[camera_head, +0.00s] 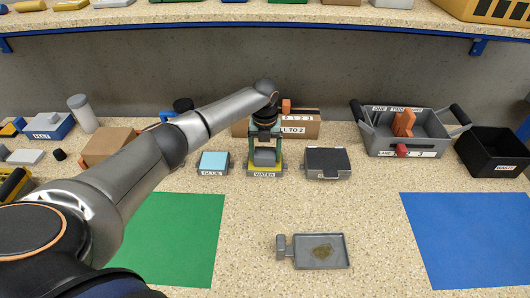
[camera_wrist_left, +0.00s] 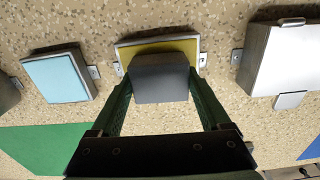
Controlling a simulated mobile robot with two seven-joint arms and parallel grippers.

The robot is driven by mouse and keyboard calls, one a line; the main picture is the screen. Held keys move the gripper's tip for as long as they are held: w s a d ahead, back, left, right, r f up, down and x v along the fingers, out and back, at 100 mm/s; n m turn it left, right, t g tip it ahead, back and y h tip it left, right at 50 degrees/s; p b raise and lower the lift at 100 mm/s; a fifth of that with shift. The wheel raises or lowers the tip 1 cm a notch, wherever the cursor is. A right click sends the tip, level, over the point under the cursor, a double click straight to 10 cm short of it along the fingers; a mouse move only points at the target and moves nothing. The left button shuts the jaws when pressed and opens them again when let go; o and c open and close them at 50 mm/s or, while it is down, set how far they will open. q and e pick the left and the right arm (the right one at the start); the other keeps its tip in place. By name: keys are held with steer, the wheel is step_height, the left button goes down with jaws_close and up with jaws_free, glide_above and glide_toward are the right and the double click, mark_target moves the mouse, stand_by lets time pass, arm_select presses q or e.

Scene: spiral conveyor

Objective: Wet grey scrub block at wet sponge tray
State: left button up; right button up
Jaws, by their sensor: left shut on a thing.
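My left gripper (camera_head: 265,152) has green fingers and points down at the wet sponge tray. It is shut on the grey scrub block (camera_head: 264,158), which also shows between the fingers in the left wrist view (camera_wrist_left: 160,80). The wet sponge tray (camera_head: 267,174), labelled WATER, has a yellow sponge surface, also seen in the left wrist view (camera_wrist_left: 140,48). The block is over the tray and hides part of the yellow. I cannot tell whether it touches the sponge. My right gripper is not in view.
A light blue GLUE tray (camera_head: 213,163) stands to the left and a dark-topped tray (camera_head: 327,162) to the right. A cardboard box (camera_head: 307,129) is behind. A metal tray with a brownish patch (camera_head: 340,238) lies in front, between green (camera_head: 170,240) and blue (camera_head: 466,240) mats.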

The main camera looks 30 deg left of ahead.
mark_target(265, 152)
arm_select(q)
steer(key=shift+r+p, duration=0.85)
steer(key=shift+p, duration=0.15)
steer(key=shift+r+p, duration=0.3)
steer(key=shift+r, duration=0.05)
steer(key=shift+r+p, duration=0.3)
steer(key=shift+r, duration=0.05)
steer(key=shift+r+p, duration=0.65)
steer(key=shift+r, duration=0.05)
steer(key=shift+r+p, duration=0.3)
steer(key=shift+r, duration=0.05)
steer(key=shift+r+p, duration=0.85)
steer(key=shift+r, duration=0.05)
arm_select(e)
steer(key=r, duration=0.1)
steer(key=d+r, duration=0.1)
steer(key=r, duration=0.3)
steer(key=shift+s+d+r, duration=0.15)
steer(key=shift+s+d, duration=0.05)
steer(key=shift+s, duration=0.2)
arm_select(q)
steer(key=shift+f, duration=0.1)
steer(key=shift+d, duration=0.1)
